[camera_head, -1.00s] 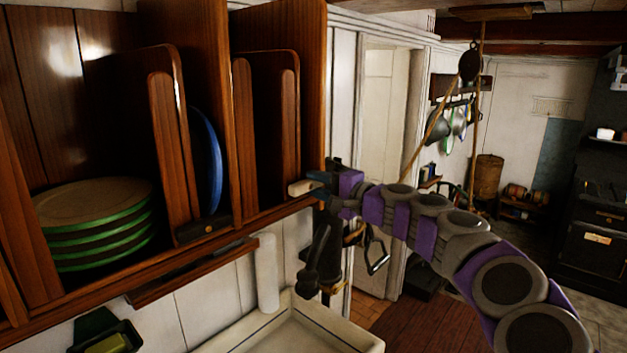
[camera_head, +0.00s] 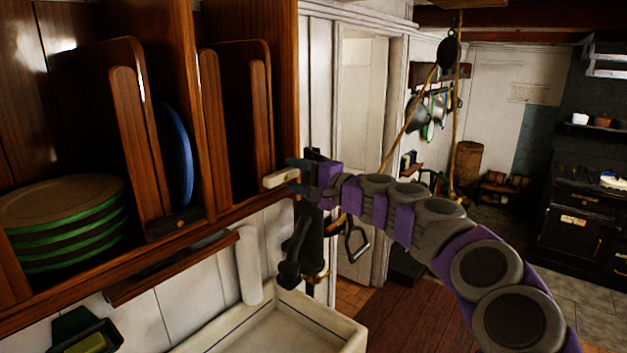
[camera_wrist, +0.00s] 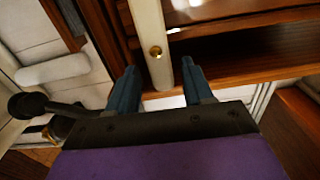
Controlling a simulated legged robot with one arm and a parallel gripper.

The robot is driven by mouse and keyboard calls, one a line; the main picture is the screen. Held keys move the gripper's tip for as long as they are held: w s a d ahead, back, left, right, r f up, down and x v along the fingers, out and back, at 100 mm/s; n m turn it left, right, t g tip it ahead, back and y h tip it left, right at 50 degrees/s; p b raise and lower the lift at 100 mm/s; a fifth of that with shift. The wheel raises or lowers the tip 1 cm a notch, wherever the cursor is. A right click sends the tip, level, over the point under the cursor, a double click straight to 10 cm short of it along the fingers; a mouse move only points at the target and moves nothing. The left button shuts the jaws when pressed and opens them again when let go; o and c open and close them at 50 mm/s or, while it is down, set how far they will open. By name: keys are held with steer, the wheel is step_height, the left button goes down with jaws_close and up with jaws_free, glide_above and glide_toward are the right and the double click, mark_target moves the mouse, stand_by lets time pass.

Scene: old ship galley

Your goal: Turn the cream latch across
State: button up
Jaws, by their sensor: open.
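The cream latch (camera_head: 281,178) is a short pale bar at the lower right end of the wooden plate rack. In the wrist view the latch (camera_wrist: 150,40) is a long cream bar with a brass screw, and its near end lies between my two fingers. My gripper (camera_head: 297,172) is at the latch's right end in the head view. In the wrist view my gripper (camera_wrist: 163,84) is open, with one blue finger on each side of the bar. A small gap shows on the right side; contact on the left is hard to tell.
The plate rack (camera_head: 240,207) holds green-rimmed plates (camera_head: 62,215) and a blue plate (camera_head: 176,155). A cream sink (camera_head: 345,328) lies below. A dark pump-like fitting (camera_head: 294,250) hangs under my gripper. Open floor (camera_head: 410,315) lies to the right.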

steer(key=shift+s+d+f, duration=0.1)
steer(key=shift+s+d, duration=0.25)
steer(key=shift+s, duration=0.05)
steer(key=b+v, duration=0.1)
steer(key=v, duration=1.5)
steer(key=shift+w+d, duration=0.15)
steer(key=shift+d, duration=0.15)
steer(key=s+a+f+n+g+h+b, duration=0.2)
steer(key=s+a+f+n+g+b, duration=0.15)
steer(key=s+a+f, duration=0.4)
steer(key=s+a+f+n+g+h+b, duration=0.25)
steer(key=s+a+f+n+g, duration=0.2)
steer(key=s+f, duration=0.65)
steer(key=s+d+f+g+h+b, duration=0.2)
steer(key=s+d+f+h, duration=0.3)
steer(key=s+f, duration=0.6)
steer(key=s+d+f+g+h+b, duration=0.2)
steer(key=s+d+f+h+b, duration=0.2)
steer(key=s+d+f, duration=0.6)
steer(key=shift+s+f+g+h, duration=0.4)
steer(key=shift+s+f, duration=0.2)
steer(key=shift+s, duration=0.4)
